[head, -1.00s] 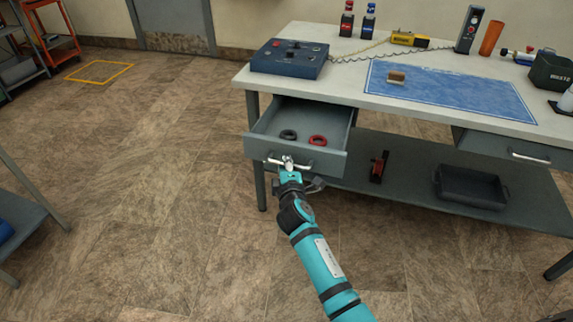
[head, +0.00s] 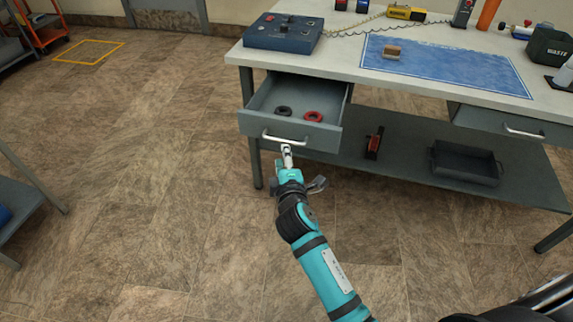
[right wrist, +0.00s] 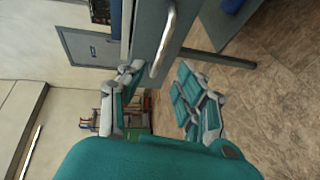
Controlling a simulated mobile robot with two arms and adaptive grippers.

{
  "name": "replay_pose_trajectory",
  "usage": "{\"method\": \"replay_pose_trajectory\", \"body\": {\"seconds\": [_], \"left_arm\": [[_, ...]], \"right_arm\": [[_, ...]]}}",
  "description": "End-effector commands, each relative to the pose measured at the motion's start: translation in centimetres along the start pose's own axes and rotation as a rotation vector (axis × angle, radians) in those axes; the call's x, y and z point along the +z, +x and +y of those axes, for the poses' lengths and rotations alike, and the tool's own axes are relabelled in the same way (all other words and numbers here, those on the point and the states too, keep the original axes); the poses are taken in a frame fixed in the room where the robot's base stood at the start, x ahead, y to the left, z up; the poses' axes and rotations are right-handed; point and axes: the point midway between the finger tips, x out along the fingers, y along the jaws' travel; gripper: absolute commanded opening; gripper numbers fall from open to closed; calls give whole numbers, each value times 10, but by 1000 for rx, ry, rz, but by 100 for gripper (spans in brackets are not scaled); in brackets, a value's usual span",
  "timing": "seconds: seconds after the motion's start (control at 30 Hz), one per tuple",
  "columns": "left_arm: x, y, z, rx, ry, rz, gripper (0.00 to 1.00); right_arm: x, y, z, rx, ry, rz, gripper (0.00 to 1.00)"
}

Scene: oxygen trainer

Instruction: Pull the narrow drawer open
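The narrow drawer (head: 290,137) is under the left end of the bench and stands pulled well out, its inside showing. A black ring (head: 284,111) and a red ring (head: 313,116) lie in it. Its silvery bar handle (head: 285,138) runs across the front and also shows in the right wrist view (right wrist: 163,43). My right gripper (head: 301,168) is just in front of and below the handle. In the right wrist view the two teal-and-grey fingers of my right gripper (right wrist: 158,88) are spread apart, with the handle beyond their tips and nothing between them. My left gripper is not in view.
A second drawer (head: 510,128) on the right is shut. A lower shelf (head: 405,165) holds a dark tray (head: 466,164). The floor in front is clear.

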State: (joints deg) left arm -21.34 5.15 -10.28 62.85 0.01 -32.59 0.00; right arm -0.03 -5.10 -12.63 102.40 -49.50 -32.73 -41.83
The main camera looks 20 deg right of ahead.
Motion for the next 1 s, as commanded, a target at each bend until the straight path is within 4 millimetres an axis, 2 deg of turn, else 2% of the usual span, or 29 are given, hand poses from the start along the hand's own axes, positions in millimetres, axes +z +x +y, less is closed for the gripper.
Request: {"method": "replay_pose_trajectory", "body": {"seconds": [0.1,0.23,0.8,0.93,1.0], "left_arm": [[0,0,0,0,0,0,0],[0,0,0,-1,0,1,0],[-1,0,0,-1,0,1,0],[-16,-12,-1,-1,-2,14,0],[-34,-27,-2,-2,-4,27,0]], "right_arm": [[0,-19,0,0,0,0,34],[0,-30,0,1,0,0,34],[1,-33,0,-1,3,-2,34],[14,-40,-10,-45,67,-29,34],[29,-50,-22,-102,150,-64,34]]}}
